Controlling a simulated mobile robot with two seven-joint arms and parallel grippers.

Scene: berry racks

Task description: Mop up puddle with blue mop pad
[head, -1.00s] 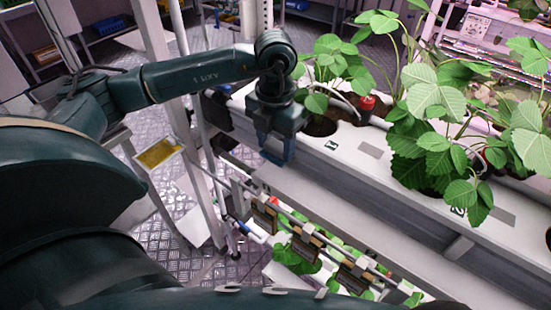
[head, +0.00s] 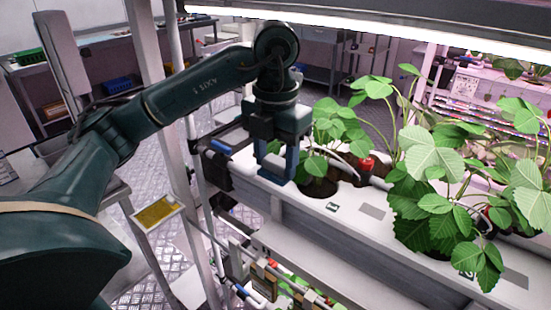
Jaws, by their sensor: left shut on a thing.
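My left gripper (head: 279,160) is over the near-left end of the long white planting trough (head: 345,215), pointing down. It is shut on a small blue piece (head: 291,164), which looks like the blue mop pad; its shape is mostly hidden by the jaws. I cannot tell whether the pad touches the trough top or hangs just above it. No puddle can be made out on the trough or the floor. My right gripper is not in view.
Leafy strawberry plants (head: 425,190) grow from the trough, with a red-topped item (head: 365,166) between them, close right of my gripper. A white upright post (head: 150,75) stands behind my left arm. A lit lamp bar (head: 380,28) crosses above. A yellow-labelled plate (head: 155,213) sits left of the rack.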

